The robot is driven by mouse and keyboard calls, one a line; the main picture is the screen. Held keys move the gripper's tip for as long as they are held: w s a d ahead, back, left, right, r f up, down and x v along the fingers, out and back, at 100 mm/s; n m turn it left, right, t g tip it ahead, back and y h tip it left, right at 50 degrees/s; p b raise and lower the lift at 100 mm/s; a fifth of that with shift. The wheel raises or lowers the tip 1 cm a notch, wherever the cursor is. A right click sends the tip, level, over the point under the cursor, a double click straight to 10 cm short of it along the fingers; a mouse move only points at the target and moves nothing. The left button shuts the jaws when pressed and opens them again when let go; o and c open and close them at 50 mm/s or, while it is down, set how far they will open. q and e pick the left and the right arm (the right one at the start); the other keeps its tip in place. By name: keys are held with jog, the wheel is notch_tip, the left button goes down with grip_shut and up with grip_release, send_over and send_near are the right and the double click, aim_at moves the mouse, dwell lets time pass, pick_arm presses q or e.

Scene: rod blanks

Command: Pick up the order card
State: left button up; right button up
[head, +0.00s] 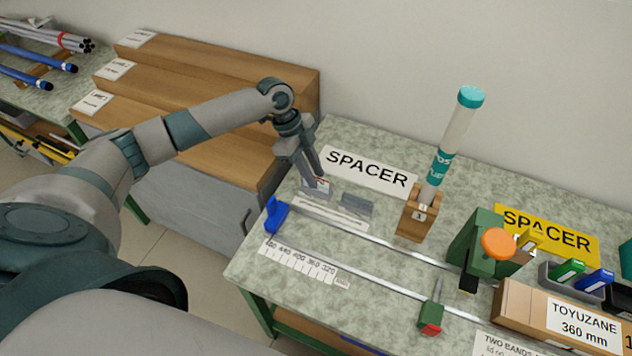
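My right gripper is not in view.
A white SPACER sign (367,172) lies close behind my gripper. A wooden holder (417,217) with a tall clear tube (455,130) stands to the right. A rail with a blue end stop (276,214), a green device (478,245) and a TOYUZANE box (550,315) take up the front and right.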

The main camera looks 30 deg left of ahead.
pick_arm(q)
grip_shut()
jog(key=shift+r, duration=0.1)
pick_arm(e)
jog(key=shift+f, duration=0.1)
pick_arm(q)
jog(key=shift+r+b, duration=0.35)
jog(key=shift+r, duration=0.15)
notch_tip(320, 180, up, 2)
jog(key=shift+w+r+b, duration=0.1)
jog(key=shift+r+b, duration=0.1)
jog(key=shift+b, duration=0.4)
jog(key=w+d+r+b, duration=0.1)
jog(key=d+r+b, duration=0.2)
jog(key=d+r, duration=0.4)
jog(key=d, duration=0.4)
jog(key=shift+w+d+r, duration=0.2)
jog(key=shift+w+d, duration=0.05)
jog(key=shift+w, duration=0.15)
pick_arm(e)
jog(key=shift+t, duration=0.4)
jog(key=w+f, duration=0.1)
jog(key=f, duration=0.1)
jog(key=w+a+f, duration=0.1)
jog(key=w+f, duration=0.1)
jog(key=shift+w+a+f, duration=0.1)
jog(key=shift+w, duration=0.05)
